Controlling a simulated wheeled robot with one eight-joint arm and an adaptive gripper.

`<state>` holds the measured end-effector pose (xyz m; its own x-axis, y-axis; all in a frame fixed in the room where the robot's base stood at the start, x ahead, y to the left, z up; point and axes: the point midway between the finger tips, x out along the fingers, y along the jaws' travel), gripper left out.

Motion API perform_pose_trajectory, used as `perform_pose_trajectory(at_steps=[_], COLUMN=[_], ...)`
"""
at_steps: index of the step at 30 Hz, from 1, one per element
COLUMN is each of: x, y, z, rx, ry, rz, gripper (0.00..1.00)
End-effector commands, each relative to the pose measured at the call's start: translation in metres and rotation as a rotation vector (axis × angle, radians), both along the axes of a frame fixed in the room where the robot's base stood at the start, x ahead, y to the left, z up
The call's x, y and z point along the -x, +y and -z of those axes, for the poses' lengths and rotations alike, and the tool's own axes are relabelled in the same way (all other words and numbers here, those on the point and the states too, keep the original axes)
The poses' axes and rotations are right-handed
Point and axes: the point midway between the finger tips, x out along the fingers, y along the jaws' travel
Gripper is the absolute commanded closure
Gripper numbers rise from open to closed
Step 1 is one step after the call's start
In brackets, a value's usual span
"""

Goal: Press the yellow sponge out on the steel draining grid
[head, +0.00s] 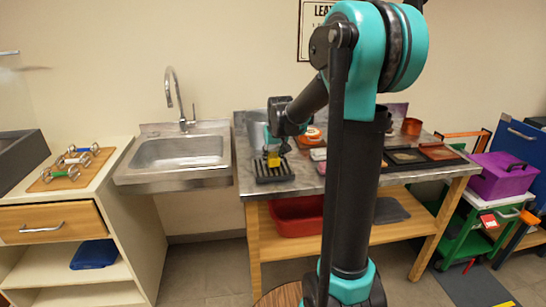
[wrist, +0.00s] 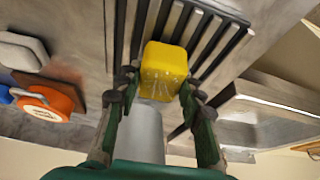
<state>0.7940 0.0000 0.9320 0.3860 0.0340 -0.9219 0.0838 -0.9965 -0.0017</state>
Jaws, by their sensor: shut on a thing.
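The yellow sponge (head: 273,159) is a small block held at the tips of my gripper (head: 279,149). In the wrist view the sponge (wrist: 163,70) sits between the two green fingers of my gripper (wrist: 160,88), which are shut on it. The steel draining grid (head: 272,178) is a dark slatted rack on the worktop, right of the sink. Its slats (wrist: 190,28) show behind and beyond the sponge in the wrist view. The sponge is over the grid's back part; I cannot tell whether it touches the slats.
A grey metal cylinder (head: 257,129) stands just behind the grid; it also shows in the wrist view (wrist: 143,132). The sink (head: 180,151) is to the left. An orange item (head: 310,133) and dark trays (head: 405,156) lie to the right on the worktop.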

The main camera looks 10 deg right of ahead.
Motion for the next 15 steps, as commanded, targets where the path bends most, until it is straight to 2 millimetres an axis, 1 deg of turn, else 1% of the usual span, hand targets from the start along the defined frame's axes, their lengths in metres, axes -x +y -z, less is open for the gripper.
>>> perform_pose_trajectory(at_steps=[15], x=[-0.0001], y=[0.0000], z=[0.0059], rx=[0.000], ry=[0.000], rz=[0.000], gripper=[0.85])
